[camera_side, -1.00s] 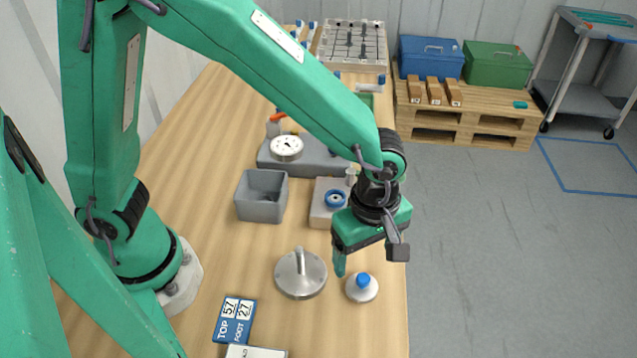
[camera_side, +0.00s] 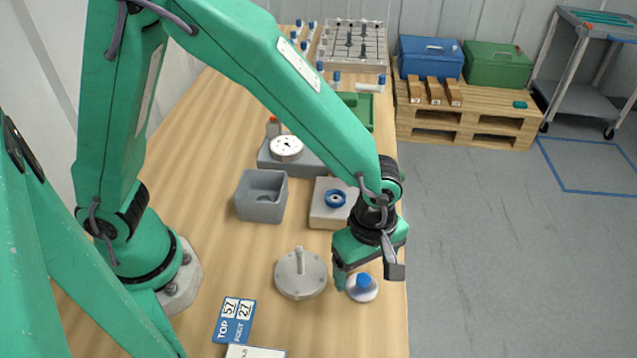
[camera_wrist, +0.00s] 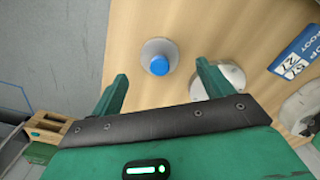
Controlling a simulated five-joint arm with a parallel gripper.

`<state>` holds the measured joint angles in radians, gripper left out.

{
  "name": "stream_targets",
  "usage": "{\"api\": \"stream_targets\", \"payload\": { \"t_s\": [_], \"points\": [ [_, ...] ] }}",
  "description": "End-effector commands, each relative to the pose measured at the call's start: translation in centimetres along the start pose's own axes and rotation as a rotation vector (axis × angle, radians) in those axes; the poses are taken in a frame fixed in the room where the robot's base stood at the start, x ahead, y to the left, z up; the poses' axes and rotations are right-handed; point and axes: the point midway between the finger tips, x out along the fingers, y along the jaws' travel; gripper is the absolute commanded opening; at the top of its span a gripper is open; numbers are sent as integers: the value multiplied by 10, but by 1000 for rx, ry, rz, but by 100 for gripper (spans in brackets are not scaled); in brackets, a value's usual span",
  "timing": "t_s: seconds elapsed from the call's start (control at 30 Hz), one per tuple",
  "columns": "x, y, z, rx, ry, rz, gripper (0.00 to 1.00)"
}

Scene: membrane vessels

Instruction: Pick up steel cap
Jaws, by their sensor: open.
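A small round steel cap with a blue knob (camera_side: 361,288) stands upright on the table near its right edge. In the wrist view this blue-knobbed cap (camera_wrist: 159,58) lies ahead of and between my fingers, apart from both. A larger round steel lid with an upright handle (camera_side: 300,275) stands to its left; it is partly behind my right-hand finger in the wrist view (camera_wrist: 230,78). My gripper (camera_wrist: 162,73) is open and empty, pointing down just over the small cap. In the side view my gripper (camera_side: 348,275) partly covers the small cap's back.
A blue TOP/FOOT number card (camera_side: 233,320) lies at the front. A grey open bin (camera_side: 261,208), a pale block with a blue ring (camera_side: 328,212) and a dial gauge on a grey base (camera_side: 287,148) stand behind. Bare table surrounds the small cap; the table edge is close right.

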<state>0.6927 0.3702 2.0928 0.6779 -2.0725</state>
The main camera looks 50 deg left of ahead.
Motion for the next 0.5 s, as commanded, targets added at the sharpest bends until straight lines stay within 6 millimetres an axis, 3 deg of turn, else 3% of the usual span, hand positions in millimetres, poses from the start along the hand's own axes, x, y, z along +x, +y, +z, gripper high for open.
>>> {"api": "stream_targets", "payload": {
  "t_s": [0.3, 0.5],
  "points": [
    [33, 0, 2, 0, 1, -2, 80],
    [38, 0, 2, 0, 1, -1, 80]
  ]
}}
